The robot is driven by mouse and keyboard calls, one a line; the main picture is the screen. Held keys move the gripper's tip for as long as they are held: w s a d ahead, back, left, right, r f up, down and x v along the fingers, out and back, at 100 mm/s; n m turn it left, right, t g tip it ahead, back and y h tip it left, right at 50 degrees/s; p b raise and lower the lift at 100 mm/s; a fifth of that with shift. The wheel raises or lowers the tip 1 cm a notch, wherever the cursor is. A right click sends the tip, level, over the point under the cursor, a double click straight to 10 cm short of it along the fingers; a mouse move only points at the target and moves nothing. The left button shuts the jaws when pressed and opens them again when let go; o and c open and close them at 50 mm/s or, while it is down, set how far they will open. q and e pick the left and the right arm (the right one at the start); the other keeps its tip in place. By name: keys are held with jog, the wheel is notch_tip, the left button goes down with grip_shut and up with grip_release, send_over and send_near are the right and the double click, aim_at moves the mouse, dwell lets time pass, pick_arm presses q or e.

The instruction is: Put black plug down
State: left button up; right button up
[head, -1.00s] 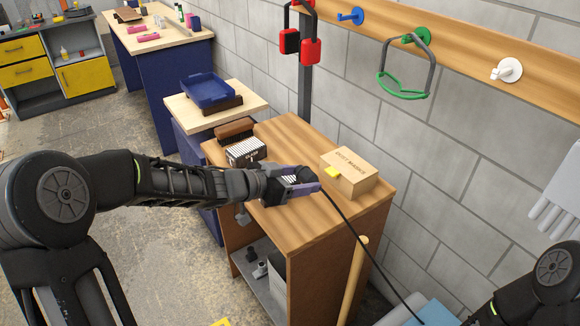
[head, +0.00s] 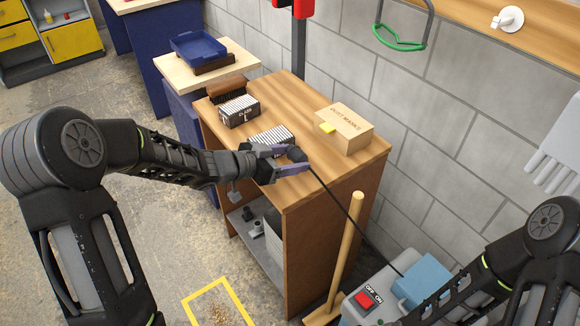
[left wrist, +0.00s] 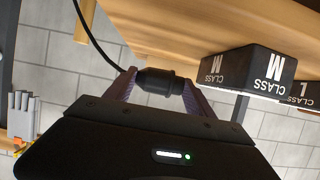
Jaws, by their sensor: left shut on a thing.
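The black plug (head: 296,154) is between the fingers of my left gripper (head: 290,160), which is shut on it. The gripper is over the front part of the wooden cabinet top (head: 318,187). In the left wrist view the plug (left wrist: 158,82) lies across between the two purple fingers, with its black cable (left wrist: 88,36) running off the upper left. In the head view the cable (head: 338,202) runs down to a grey machine at lower right. I cannot tell whether the plug touches the top. My right gripper is not in view; only part of the right arm shows.
Two striped black boxes, one (head: 239,111) behind the other (head: 270,138), stand left of the gripper. A cardboard dust mask box (head: 345,129) stands to the right. The grey machine (head: 362,300) with a red switch and a broom handle (head: 349,240) are below.

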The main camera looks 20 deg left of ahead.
pick_arm(q)
jog(key=shift+f, duration=1.8)
jog(key=shift+f+b, duration=0.2)
jog(key=shift+b, duration=0.1)
jog(key=o, duration=1.5)
jog(key=shift+c, duration=0.2)
